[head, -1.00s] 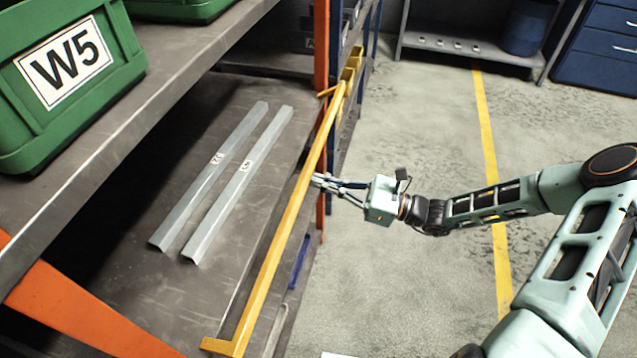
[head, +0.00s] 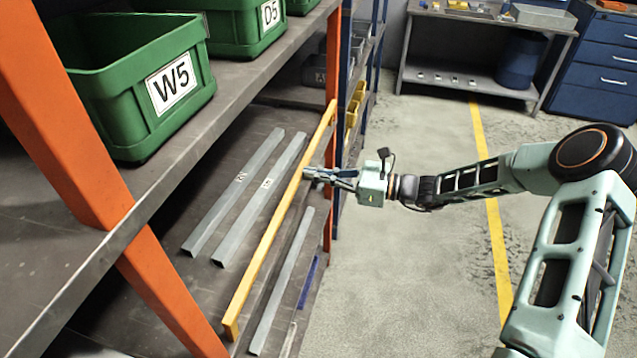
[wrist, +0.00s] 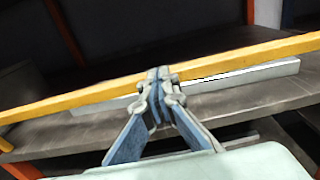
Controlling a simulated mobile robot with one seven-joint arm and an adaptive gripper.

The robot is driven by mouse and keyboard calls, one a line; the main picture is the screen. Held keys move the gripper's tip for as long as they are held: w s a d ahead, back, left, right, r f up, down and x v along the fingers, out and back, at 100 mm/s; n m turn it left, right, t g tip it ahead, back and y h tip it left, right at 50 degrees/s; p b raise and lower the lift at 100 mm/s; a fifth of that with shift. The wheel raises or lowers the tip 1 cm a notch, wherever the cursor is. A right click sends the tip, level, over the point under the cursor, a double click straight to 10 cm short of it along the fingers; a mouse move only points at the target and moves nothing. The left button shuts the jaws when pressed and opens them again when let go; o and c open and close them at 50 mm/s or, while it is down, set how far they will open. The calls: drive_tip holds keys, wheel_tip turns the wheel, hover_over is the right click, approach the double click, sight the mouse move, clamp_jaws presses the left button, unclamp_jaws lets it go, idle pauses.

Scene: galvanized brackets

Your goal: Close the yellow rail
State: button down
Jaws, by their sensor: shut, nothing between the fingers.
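The yellow rail (head: 270,235) is a long bar running from beside the far orange post down to a short bent near end. That near end appears close beside the near orange post in the head view. The rail also crosses the wrist view (wrist: 90,97). My gripper (head: 308,175) is shut and empty, at the outer side of the rail in its farther half. In the wrist view its closed fingertips (wrist: 158,75) overlap the rail; they seem to touch it. Whether the near end meets the post I cannot tell.
Two grey labelled brackets (head: 235,192) lie on the lower shelf, and another grey bracket (head: 283,285) shows right of the rail. Green bins (head: 140,85) stand on the upper shelf. Orange posts (head: 150,250) bound the bay. The floor right of the shelf (head: 410,280) is clear.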

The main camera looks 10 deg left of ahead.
drive_tip(key=shift+a+r, duration=0.2)
drive_tip(key=shift+a, duration=0.3)
idle(0.4)
